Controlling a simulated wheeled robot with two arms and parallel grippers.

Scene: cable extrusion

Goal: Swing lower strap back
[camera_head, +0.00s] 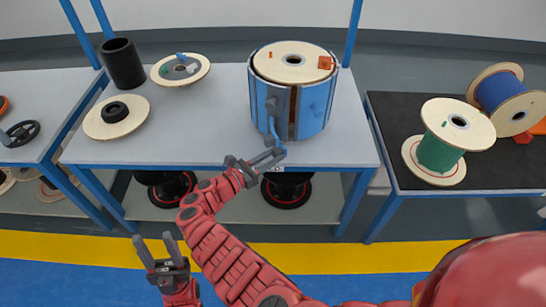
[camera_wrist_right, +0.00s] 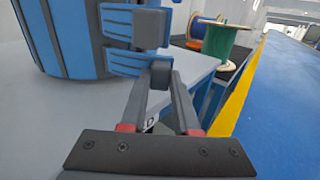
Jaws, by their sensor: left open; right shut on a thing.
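A blue drum-like casing (camera_head: 312,108) stands upright on the middle table, with a wooden spool disc (camera_head: 292,62) inside its top. In the right wrist view, blue straps with grey end blocks reach out from the casing; the upper block (camera_wrist_right: 150,28) stands above the lower one. My right gripper (camera_head: 272,155) is at the table's front edge, below the casing's front. Its fingers (camera_wrist_right: 160,84) are shut on the lower strap's grey end (camera_wrist_right: 160,70). My left gripper (camera_head: 158,248) is open and empty, low at the left, away from the table.
Blue posts rise at the table's back. The floor in front is clear.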

